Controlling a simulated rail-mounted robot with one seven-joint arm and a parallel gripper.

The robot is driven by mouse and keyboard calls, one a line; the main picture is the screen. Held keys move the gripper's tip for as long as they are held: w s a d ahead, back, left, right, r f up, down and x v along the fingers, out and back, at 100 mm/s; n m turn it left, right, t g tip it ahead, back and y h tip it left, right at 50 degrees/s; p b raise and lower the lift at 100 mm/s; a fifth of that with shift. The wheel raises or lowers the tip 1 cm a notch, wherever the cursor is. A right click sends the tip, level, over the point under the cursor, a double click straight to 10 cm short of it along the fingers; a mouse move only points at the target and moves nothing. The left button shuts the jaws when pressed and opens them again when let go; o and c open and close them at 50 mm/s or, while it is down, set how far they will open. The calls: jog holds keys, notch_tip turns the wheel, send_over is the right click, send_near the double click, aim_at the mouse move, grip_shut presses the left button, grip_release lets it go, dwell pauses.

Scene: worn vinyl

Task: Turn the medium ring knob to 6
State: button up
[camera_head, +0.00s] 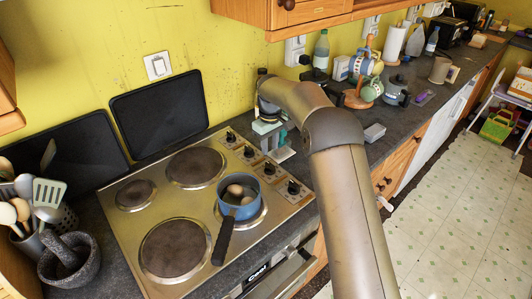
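The steel cooktop (133,225) has several dark hot plates of differing sizes. A row of black knobs runs along its right side: the far one (231,137), the second (249,153), the third (268,169) and the near one (293,188). Their markings are too small to read, and I cannot tell which serves the medium ring. A blue pot (226,208) with egg-like things in it stands on the near right plate, its dark handle pointing to the front. My gripper (277,146) is pointing down, close beside the middle knobs. Its finger gap and any contact are unclear.
Two black boards (160,112) lean on the yellow wall behind. A utensil holder (62,222) and a stone mortar (70,262) stand at left. My arm crosses the counter's front edge.

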aim_at(270, 164)
jog(key=shift+f+b, duration=2.25)
jog(key=shift+f, duration=1.3)
jog(key=shift+f, duration=0.15)
